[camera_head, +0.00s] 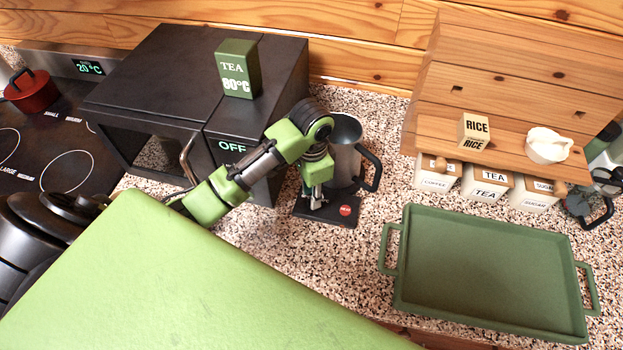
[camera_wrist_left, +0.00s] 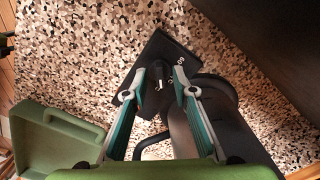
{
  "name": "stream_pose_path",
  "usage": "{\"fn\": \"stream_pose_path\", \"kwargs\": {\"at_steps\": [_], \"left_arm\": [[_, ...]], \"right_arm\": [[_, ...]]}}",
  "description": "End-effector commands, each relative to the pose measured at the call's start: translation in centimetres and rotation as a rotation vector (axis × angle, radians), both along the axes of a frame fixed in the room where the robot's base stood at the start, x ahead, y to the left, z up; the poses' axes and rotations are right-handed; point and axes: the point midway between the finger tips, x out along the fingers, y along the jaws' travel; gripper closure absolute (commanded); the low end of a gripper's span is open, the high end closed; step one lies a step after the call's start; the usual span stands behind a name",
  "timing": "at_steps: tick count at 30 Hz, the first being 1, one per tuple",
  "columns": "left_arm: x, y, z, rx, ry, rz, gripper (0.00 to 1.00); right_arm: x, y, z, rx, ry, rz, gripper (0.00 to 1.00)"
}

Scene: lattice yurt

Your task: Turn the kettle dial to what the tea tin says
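The green tea tin (camera_head: 238,70) stands on the black microwave and reads "TEA 80°C". The grey metal kettle (camera_head: 345,150) with a black handle stands on its flat black base (camera_head: 340,218), which has a red mark at its front right. My left gripper (camera_head: 315,203) is over the base, in front of the kettle. In the left wrist view its two teal fingers (camera_wrist_left: 158,72) are apart, on either side of a small dark dial (camera_wrist_left: 158,84). My right gripper (camera_head: 606,178) seems partly in view at the right edge.
The microwave (camera_head: 150,80) showing "OFF" stands close left of my left arm. A green tray (camera_head: 490,270) lies at the right. A wooden shelf (camera_head: 530,75) holds a rice box and a white pot, with labelled jars below. A hob (camera_head: 60,130) with a red pot is far left.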

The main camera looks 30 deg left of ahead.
Motion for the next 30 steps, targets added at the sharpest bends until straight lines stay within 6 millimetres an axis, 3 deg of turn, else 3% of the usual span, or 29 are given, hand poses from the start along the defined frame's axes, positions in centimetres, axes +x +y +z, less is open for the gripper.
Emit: {"fn": "stream_pose_path", "kwargs": {"at_steps": [7, 15, 21, 30], "left_arm": [[0.2, 0.2, 5.8, 0.005, -0.010, -0.002, 0.75], [0.2, 0.2, 9.3, 0.004, -0.007, -0.001, 0.75], [0.1, 0.1, 10.4, 0.002, -0.003, 0.000, 0.75], [0.0, 0.0, 10.4, 0.001, -0.001, 0.000, 0.75]], "right_arm": [[0.0, -0.1, 0.0, -0.001, 0.001, 0.000, 0.60], [0.0, -0.1, 0.0, -0.001, 0.001, 0.000, 0.60], [0.0, -0.1, 0.0, -0.001, 0.001, 0.000, 0.60], [0.0, -0.1, 0.0, -0.001, 0.001, 0.000, 0.60]]}}
